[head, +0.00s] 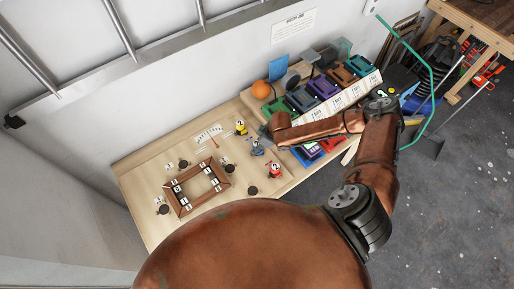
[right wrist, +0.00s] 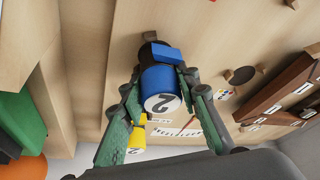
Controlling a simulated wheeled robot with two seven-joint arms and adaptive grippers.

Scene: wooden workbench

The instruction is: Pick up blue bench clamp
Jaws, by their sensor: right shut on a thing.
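The blue bench clamp (right wrist: 158,80), with a white disc marked 2, is between the green fingers of my right gripper (right wrist: 160,88) in the right wrist view. The fingers are shut on its sides. In the head view the blue clamp (head: 257,150) is on or just over the bench, between a yellow clamp (head: 240,128) and a red clamp (head: 274,170). My right gripper (head: 264,134) is partly hidden there by its own arm. I cannot tell whether the clamp touches the bench. My left gripper is not in view.
A wooden frame with number tiles (head: 170,193) lies on the bench at left, with black discs around it. An orange ball (head: 261,89) and a rack of coloured bins (head: 340,103) stand at the back right. The yellow clamp also shows close by in the right wrist view (right wrist: 136,142).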

